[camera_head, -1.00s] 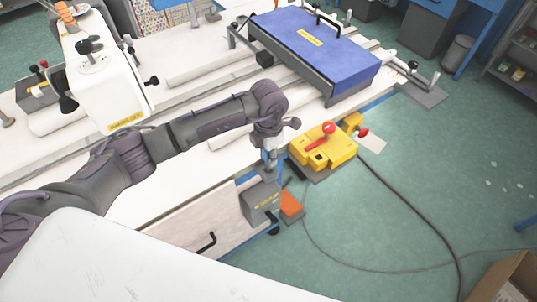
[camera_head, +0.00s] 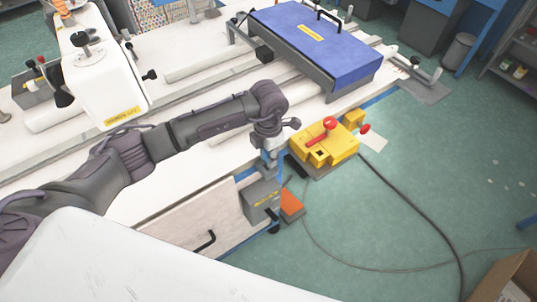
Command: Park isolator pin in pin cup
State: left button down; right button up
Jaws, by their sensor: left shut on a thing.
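My left gripper (camera_head: 269,168) points down at the front edge of the bench, just above a grey box with a yellow label (camera_head: 261,203). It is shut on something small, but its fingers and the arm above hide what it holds. I cannot make out the isolator pin in it for sure. A yellow box (camera_head: 340,151) with a red lever (camera_head: 328,124) stands to its right, with a dark square opening in its near face. A red knob (camera_head: 365,128) shows at that box's far right. I cannot tell which part is the pin cup. My right gripper is not in view.
A blue cover (camera_head: 318,45) with a black handle lies on the white bench behind. A white machine head (camera_head: 98,85) stands at the left. An orange piece (camera_head: 291,204) sits beside the grey box. A dark cable (camera_head: 425,210) runs over the open green floor at the right.

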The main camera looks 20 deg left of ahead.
pick_arm(q)
jog(key=shift+f+b, duration=0.6)
jog(key=shift+f, duration=0.15)
jog(key=c, duration=0.8)
grip_release()
notch_tip(320, 180, up, 12)
jog(key=shift+r, duration=0.1)
